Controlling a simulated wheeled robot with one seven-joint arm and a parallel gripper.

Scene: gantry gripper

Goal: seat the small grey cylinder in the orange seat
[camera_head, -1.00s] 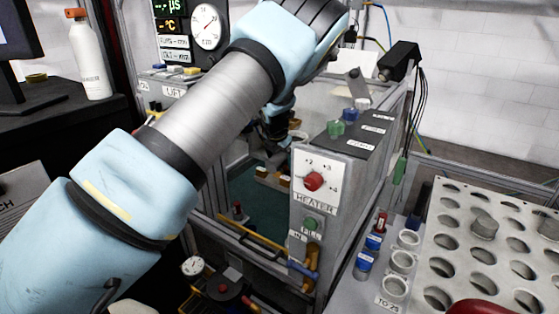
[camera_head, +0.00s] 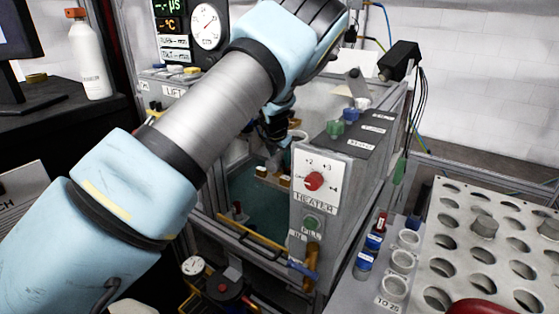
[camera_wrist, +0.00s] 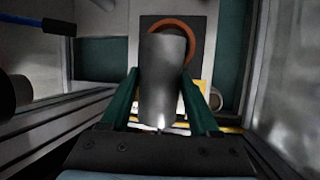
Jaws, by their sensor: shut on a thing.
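In the wrist view my gripper (camera_wrist: 161,108) is shut on the small grey cylinder (camera_wrist: 162,85), with one green finger on each side of it. The orange seat (camera_wrist: 182,28) is a ring on a dark plate beyond the cylinder. The cylinder's far end overlaps the left and lower part of the ring in the picture; I cannot tell whether it touches it. In the head view my gripper (camera_head: 277,140) is small and dark inside the framed cell, and my arm hides part of it. The cylinder and seat are not clear there.
The heater panel (camera_head: 318,185) stands right of my gripper. A perforated rack (camera_head: 462,222) with grey cylinders is at right. In the wrist view a dark blue rod (camera_wrist: 25,22) is at upper left, and frame rails (camera_wrist: 50,125) run along the left side.

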